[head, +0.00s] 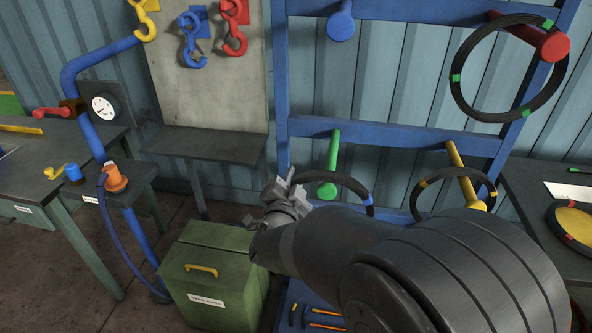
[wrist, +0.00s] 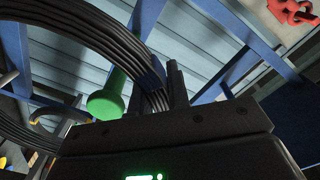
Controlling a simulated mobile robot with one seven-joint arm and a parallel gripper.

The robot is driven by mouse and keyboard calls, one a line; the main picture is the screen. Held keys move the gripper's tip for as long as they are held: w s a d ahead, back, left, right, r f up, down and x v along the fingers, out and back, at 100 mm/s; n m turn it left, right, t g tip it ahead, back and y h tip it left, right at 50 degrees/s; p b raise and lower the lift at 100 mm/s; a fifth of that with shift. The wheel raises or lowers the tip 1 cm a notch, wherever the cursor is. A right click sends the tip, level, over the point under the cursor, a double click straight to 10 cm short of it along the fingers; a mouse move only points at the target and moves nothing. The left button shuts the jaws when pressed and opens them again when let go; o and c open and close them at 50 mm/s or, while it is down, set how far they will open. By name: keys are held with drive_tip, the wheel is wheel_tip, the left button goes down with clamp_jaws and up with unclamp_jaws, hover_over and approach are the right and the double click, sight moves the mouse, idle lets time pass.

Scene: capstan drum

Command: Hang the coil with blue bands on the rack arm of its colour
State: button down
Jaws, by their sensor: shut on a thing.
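My gripper (head: 287,184) is shut on the black coil with blue bands (head: 347,179), in front of the rack's lower left. In the wrist view the fingers (wrist: 176,88) pinch the coil (wrist: 75,22) near a band. The green arm's round end (head: 327,191) shows just below the coil's near arc in the head view and inside its curve in the wrist view (wrist: 106,104). I cannot tell whether the coil is around that arm. The blue rack arm (head: 340,27) at the top is bare. My arm hides the coil's lower part.
A coil with green bands (head: 456,96) hangs on the red arm (head: 554,46). A coil with yellow bands (head: 421,187) hangs at the yellow arm (head: 459,165). A red-banded coil (head: 554,226) lies on the right bench. A green box (head: 205,260) stands below my gripper.

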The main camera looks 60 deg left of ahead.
drive_tip(key=r+v, duration=0.1)
drive_tip(key=v, duration=1)
drive_tip(key=shift+r, duration=0.15)
drive_tip(key=w+d+r+m, duration=0.4)
drive_tip(key=w+r+m, duration=0.1)
drive_tip(key=r+m, duration=0.45)
drive_tip(key=w+d+r+m, duration=0.4)
drive_tip(key=w+r+m, duration=0.1)
drive_tip(key=r+m, duration=0.45)
drive_tip(key=w+d+r+m, duration=0.3)
drive_tip(key=w+r+m, duration=0.3)
drive_tip(key=r+m, duration=0.35)
drive_tip(key=f+x, duration=0.2)
drive_tip(key=x, duration=0.9)
drive_tip(key=f+x, duration=0.2)
drive_tip(key=x, duration=0.9)
drive_tip(key=shift+a, duration=0.15)
drive_tip(key=shift+f+n, duration=0.25)
drive_tip(key=shift+f, duration=0.1)
